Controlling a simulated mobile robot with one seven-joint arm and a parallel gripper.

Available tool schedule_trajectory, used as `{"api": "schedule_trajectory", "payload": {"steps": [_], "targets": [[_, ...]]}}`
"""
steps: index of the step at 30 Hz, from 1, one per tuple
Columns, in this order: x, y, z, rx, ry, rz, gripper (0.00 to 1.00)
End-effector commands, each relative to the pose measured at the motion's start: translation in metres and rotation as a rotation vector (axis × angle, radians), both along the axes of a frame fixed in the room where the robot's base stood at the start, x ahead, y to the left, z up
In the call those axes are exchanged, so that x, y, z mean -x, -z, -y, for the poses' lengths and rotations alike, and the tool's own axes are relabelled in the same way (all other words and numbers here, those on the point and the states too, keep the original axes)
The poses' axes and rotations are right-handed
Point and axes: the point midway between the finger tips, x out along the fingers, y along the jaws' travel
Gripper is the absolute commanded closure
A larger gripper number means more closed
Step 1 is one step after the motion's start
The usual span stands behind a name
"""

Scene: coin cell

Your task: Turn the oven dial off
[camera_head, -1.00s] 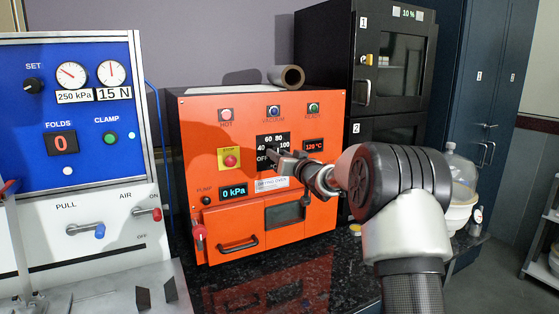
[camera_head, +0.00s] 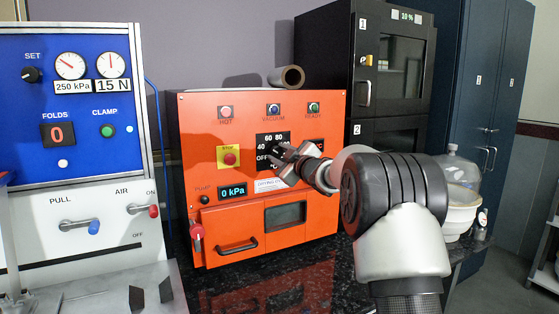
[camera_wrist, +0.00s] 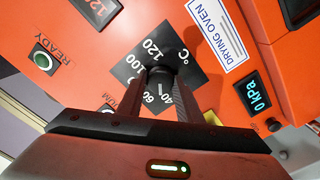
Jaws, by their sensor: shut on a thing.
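The orange drying oven (camera_head: 330,200) stands on the dark counter, with a black dial plate (camera_head: 263,141) marked OFF, 40, 60, 80, 100 and 120 °C. The dark round dial (camera_wrist: 160,76) sits between the fingers in the wrist view. My gripper (camera_head: 279,158) is at the dial plate and shut on the dial. It also shows in the wrist view (camera_wrist: 162,88). A pale line on the dial seems to lie towards the gap between 40 and 60. The OFF mark is hidden in the wrist view; in the head view my gripper covers most of the dial.
A yellow-backed red stop button (camera_head: 230,158) is left of the dial. The 0 kPa display (camera_head: 233,191) and the oven door handle (camera_head: 238,245) are below it. A red-tipped lever (camera_head: 197,234) stands out at the oven's left. A blue-and-white press panel (camera_head: 80,120) stands further left.

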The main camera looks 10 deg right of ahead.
Motion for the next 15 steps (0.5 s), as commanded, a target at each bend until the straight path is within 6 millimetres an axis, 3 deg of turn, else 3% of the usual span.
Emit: {"api": "schedule_trajectory", "payload": {"steps": [15], "targets": [[0.0001,0.0038,0.0002,0.467,0.001,0.151,0.9]]}}
